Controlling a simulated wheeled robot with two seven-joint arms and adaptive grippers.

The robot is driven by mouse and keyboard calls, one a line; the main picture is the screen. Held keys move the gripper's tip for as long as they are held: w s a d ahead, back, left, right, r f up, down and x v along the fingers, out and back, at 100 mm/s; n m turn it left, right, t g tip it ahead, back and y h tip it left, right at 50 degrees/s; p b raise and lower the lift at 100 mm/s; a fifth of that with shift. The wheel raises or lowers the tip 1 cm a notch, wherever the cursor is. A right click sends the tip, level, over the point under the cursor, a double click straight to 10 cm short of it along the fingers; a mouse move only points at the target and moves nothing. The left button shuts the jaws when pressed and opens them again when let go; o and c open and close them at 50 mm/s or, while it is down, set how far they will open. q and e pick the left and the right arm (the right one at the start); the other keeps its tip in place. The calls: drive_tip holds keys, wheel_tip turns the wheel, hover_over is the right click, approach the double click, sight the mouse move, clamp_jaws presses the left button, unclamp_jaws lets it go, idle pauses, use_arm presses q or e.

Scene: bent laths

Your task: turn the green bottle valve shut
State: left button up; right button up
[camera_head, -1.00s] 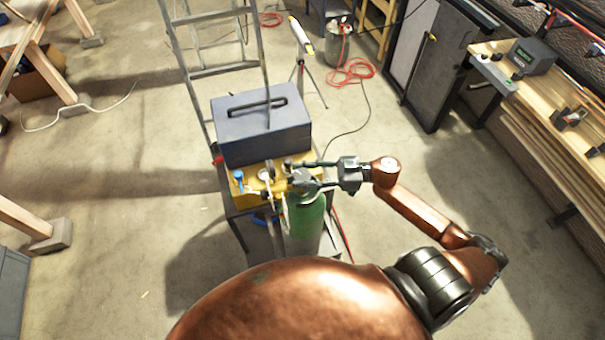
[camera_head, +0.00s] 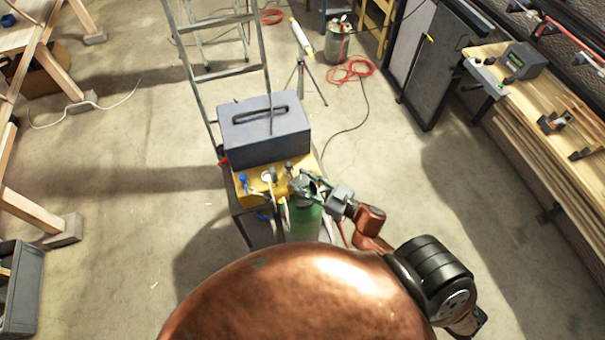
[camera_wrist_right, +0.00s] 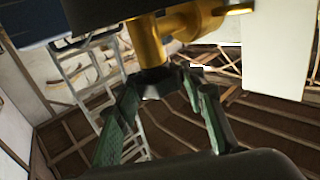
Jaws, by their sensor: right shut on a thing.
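The green bottle (camera_head: 305,220) stands upright at the front right of the cart, below my right gripper. My right gripper (camera_head: 300,186) is at the bottle's top, its fingers closed around the valve there. In the right wrist view the gripper (camera_wrist_right: 160,95) has its two green-lined fingers around a dark knob (camera_wrist_right: 153,82) under a brass valve body (camera_wrist_right: 148,42). The knob is mostly hidden by the fingers in the head view. My left gripper is not in view.
A grey box (camera_head: 264,130) sits on the cart behind a yellow panel (camera_head: 257,192) with blue and dark knobs and a gauge. A stepladder (camera_head: 197,80) stands behind. A workbench (camera_head: 530,120) is at the right.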

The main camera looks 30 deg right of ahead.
drive_tip(key=m+t+h+p, duration=0.1)
drive_tip(key=m+h, duration=0.1)
drive_tip(key=h, duration=0.1)
drive_tip(key=shift+m+t+h, duration=0.4)
drive_tip(key=shift+m+h, duration=0.9)
drive_tip(key=shift+h, duration=0.9)
drive_tip(key=o, duration=1.2)
drive_tip(key=s, duration=1.2)
drive_tip(key=shift+d, duration=0.1)
